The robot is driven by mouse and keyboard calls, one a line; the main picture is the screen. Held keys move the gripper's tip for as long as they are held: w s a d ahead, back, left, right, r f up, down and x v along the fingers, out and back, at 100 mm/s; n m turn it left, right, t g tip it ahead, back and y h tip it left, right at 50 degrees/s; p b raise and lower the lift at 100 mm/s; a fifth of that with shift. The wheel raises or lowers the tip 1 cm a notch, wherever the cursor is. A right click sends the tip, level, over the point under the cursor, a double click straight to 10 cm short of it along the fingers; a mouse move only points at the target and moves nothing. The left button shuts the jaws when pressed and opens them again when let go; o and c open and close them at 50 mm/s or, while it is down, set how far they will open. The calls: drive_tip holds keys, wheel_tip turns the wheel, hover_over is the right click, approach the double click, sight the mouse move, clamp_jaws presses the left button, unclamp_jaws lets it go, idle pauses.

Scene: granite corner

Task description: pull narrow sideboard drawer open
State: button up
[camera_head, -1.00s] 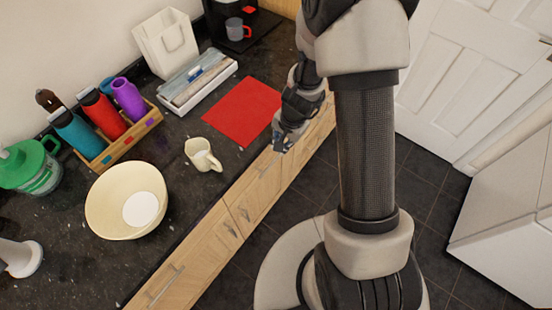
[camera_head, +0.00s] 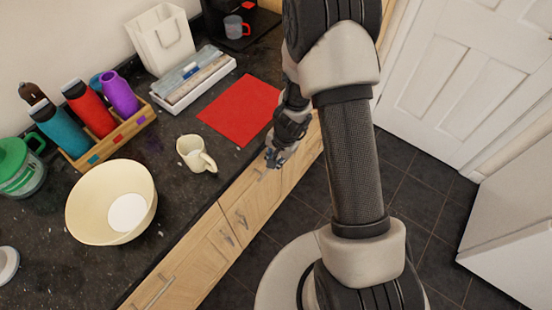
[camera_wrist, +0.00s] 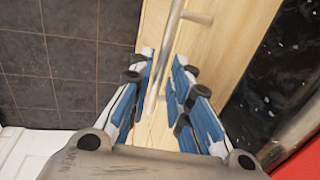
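The sideboard has light wooden fronts (camera_head: 244,196) with metal bar handles under a dark countertop. My gripper (camera_head: 273,160) is at the upper part of this front row, close to a bar handle (camera_head: 260,174). In the wrist view my gripper (camera_wrist: 162,75) is open, with blue finger pads. A bar handle (camera_wrist: 168,40) runs lengthwise between the two fingers, in front of a wooden front (camera_wrist: 222,35). The fingers look apart from the bar; whether one touches it is unclear. No gap shows at the drawer front, which looks closed.
On the countertop (camera_head: 165,205) stand a cream mug (camera_head: 190,150) near the edge, a bowl (camera_head: 85,205), a bottle crate (camera_head: 115,145) and a red mat (camera_head: 240,108). Dark tiled floor (camera_head: 410,175) is clear to the right. A white door (camera_head: 465,90) stands beyond.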

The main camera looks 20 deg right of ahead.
clamp_jaws()
idle(0.3)
drive_tip(key=shift+d, duration=0.1)
